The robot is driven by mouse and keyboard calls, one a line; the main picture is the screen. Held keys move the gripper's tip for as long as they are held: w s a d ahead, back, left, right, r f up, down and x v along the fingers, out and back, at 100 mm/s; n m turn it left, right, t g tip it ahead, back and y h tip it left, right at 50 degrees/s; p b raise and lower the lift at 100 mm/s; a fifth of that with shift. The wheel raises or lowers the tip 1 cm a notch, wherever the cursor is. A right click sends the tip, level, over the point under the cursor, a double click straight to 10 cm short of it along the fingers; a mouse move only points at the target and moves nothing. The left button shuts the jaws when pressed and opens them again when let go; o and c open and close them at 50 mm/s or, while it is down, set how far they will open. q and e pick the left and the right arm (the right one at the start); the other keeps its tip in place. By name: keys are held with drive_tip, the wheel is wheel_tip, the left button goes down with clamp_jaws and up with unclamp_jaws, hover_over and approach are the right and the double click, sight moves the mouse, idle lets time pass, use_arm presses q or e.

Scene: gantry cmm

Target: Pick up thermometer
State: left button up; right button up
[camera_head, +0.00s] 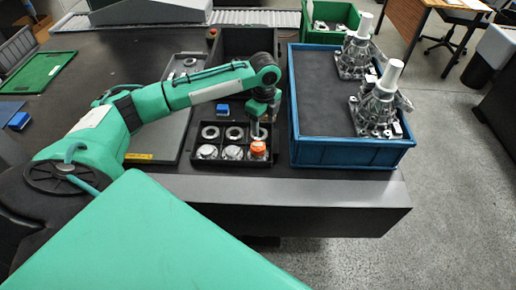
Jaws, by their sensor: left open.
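My left gripper (259,126) comes in from the left and points down over the right column of a black compartment tray (231,167). It is open, with its fingertips just above or around the back right cell; the exact gap is too small to tell. An orange-topped item (258,149) sits in the front right cell, just in front of the gripper. It may be the thermometer, but its shape is not clear enough to be sure. Nothing else here is recognisable as a thermometer. My right gripper is not in view.
Round metal parts (207,152) fill other tray cells. A blue crate (350,154) holding metal castings (376,108) stands close on the right. A small blue block (222,109) lies behind the tray. The dark table's front edge (330,190) is clear.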

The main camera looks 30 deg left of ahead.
use_arm(q)
hover_over(260, 147)
drive_tip(key=d, duration=0.1)
drive_tip(key=f, duration=0.7)
drive_tip(key=shift+s+f+p, duration=0.25)
drive_tip(key=shift+f+p, duration=0.05)
drive_tip(key=shift+p, duration=0.1)
drive_tip(key=shift+f, duration=0.45)
drive_tip(key=f, duration=0.2)
drive_tip(key=a+f+p, duration=0.1)
drive_tip(key=f, duration=0.2)
drive_tip(key=shift+w, duration=0.2)
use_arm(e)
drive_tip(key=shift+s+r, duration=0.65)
use_arm(q)
drive_tip(key=shift+c, duration=0.2)
drive_tip(key=c, duration=0.7)
drive_tip(key=shift+c, duration=0.6)
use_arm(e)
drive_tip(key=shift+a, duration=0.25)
